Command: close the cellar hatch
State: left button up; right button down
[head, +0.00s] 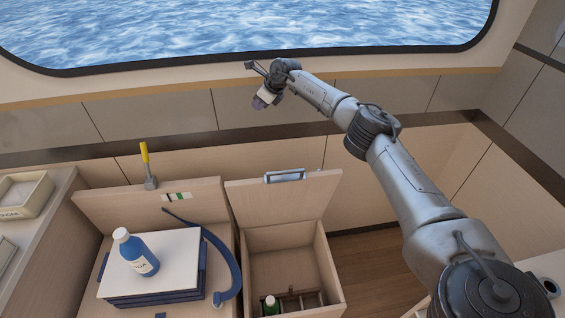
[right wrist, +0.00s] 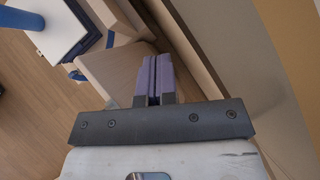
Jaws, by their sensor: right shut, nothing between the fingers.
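The cellar hatch's lid (head: 284,205) stands raised at the back of an open wooden bin (head: 330,275), a metal handle (head: 285,176) near its top edge. Inside the bin are a rack and a small green bottle (head: 270,305) with a pale cap. My right gripper (head: 259,103) is up behind and above the lid, near the wall below the window, apart from the handle. Its purple fingers are shut and empty, as the right wrist view shows (right wrist: 154,80). In that view a pale wooden panel (right wrist: 113,70), apparently the lid, lies beyond the fingers. My left gripper is out of view.
Left of the bin, a bench top bears blue-and-white stacked pads (head: 155,265), a white-capped blue bottle (head: 137,254) and a blue strap (head: 228,265). A yellow-handled tool (head: 146,165) stands behind. Open wooden floor (head: 375,265) lies right of the bin.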

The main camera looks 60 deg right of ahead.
jog(key=s+f+n+g, duration=0.2)
jog(key=s+f+g, duration=0.15)
jog(key=s, duration=0.25)
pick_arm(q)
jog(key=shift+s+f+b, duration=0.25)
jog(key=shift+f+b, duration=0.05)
pick_arm(e)
jog(key=n+g+y, duration=0.1)
jog(key=n+g, duration=0.2)
jog(key=g, duration=0.3)
send_over(291, 176)
jog(key=d, duration=0.1)
jog(key=shift+w+d+f, duration=0.1)
jog(key=shift+w+f, duration=0.1)
jog(key=shift+f, duration=2.3)
jog(key=shift+w+f, duration=0.2)
jog(key=shift+f, duration=2.3)
